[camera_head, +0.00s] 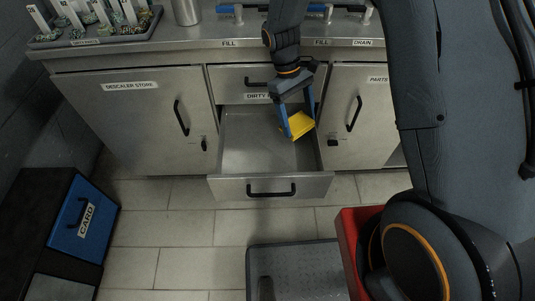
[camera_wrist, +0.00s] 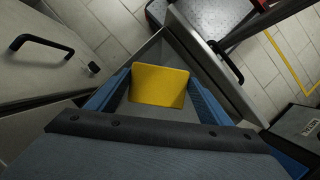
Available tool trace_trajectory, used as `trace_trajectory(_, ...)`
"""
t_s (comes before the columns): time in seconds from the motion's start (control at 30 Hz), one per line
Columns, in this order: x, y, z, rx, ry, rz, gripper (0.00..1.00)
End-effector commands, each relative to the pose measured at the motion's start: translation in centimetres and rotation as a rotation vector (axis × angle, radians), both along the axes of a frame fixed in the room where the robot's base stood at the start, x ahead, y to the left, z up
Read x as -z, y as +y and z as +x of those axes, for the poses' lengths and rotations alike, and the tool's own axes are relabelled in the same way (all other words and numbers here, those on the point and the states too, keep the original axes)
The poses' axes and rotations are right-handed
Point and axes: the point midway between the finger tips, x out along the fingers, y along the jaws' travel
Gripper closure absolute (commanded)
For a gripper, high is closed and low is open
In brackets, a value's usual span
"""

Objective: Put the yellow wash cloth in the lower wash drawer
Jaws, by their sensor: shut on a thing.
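The yellow wash cloth (camera_head: 302,124) is a flat square held between the blue fingers of my gripper (camera_head: 297,122). In the wrist view the cloth (camera_wrist: 160,86) sits between both fingertips of the gripper (camera_wrist: 158,88). The lower wash drawer (camera_head: 230,187) is pulled out and open, with its bare metal floor showing. The cloth is over the right part of the drawer's opening. I cannot tell whether it touches the drawer floor. The drawer also shows behind the cloth in the wrist view (camera_wrist: 205,60).
The upper drawer (camera_head: 231,84), labelled "DIRTY", is shut above. Shut cabinet doors stand at left (camera_head: 135,115) and right (camera_head: 350,110). A blue-fronted "CARD" bin (camera_head: 82,222) stands at left, and a red container (camera_head: 350,240) at lower right.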

Motion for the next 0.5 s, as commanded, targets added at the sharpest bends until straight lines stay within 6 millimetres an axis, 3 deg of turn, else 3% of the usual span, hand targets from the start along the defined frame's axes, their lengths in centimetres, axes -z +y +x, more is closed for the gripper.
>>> trace_trajectory(0.03,1.6,0.8,0.3,-0.068,-0.002,0.001,0.59)
trace_trajectory(0.5,8.8,6.5,0.5,-0.678,0.011,-0.005,0.59)
